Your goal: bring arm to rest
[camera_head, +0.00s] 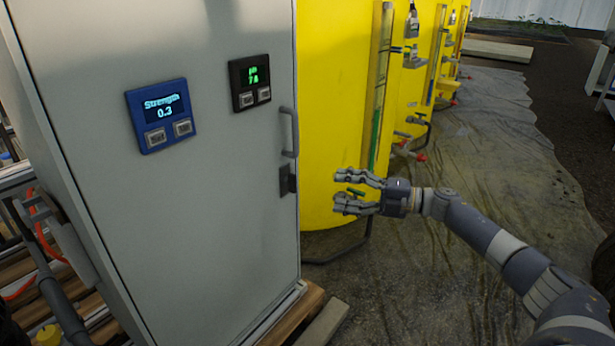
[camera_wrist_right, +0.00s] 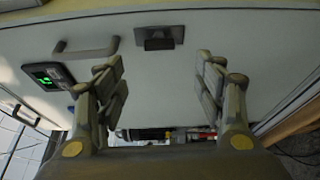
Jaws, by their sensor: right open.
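My right gripper (camera_head: 346,192) is open and empty, in front of the yellow tank and to the right of the cabinet's door edge in the head view. Its arm comes in from the lower right. In the right wrist view its two fingers (camera_wrist_right: 160,82) stand apart with nothing between them, facing the grey cabinet door. A dark latch (camera_wrist_right: 160,40) shows beyond and between the fingers there. My left gripper is not in view.
The grey cabinet (camera_head: 215,190) fills the left, with a blue "Strength 0.3" panel (camera_head: 161,115), a black green-lit panel (camera_head: 250,82), a handle (camera_head: 290,131) and the latch (camera_head: 287,180). Yellow tanks (camera_head: 335,100) with valves stand behind. Open ground sheet (camera_head: 500,150) lies to the right.

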